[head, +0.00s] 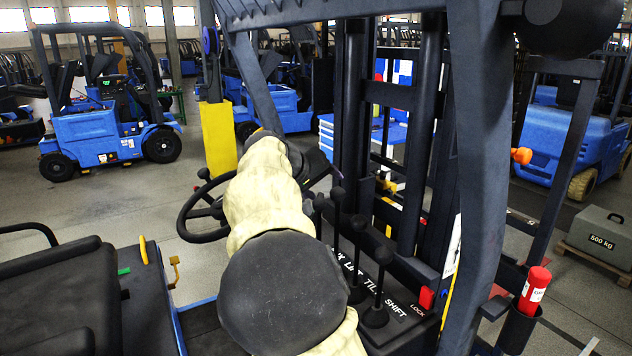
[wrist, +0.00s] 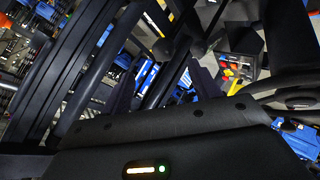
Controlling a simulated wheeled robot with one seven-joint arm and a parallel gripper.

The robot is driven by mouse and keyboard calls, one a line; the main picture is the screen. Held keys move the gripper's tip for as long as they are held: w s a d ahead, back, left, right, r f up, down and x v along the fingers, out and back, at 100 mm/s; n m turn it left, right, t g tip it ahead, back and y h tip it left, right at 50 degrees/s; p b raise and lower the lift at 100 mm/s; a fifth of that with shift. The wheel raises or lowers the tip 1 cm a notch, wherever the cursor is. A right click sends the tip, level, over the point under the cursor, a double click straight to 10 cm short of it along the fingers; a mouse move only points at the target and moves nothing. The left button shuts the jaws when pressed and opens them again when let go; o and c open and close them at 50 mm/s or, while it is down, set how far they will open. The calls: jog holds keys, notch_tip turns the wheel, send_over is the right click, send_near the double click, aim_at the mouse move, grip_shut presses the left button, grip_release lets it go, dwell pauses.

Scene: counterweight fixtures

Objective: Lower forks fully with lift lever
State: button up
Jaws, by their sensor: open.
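A row of dark upright levers with round knobs stands on a black console (head: 412,325) marked LIFT, TILT and SHIFT. The tall lever (head: 337,194) rises nearest the LIFT lettering, but my arm covers its base and part of the lettering, so I cannot be sure it is the lift lever. The dark mast (head: 430,130) stands beyond the console. The forks are not visible.
A steering wheel (head: 200,212) is left of my arm and a black seat (head: 65,300) at lower left. A thick dark cab post (head: 482,150) bounds the right side. A red cylinder (head: 535,290) stands in a holder at right. A 500 kg block (head: 600,238) sits beyond.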

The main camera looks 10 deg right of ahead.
aim_at(335, 191)
jog(key=x, duration=0.9)
jog(key=shift+w+a+f, duration=0.15)
jog(key=shift+w+a, duration=0.05)
jog(key=shift+a, duration=0.1)
jog(key=c, duration=0.8)
jog(key=shift+c, duration=0.2)
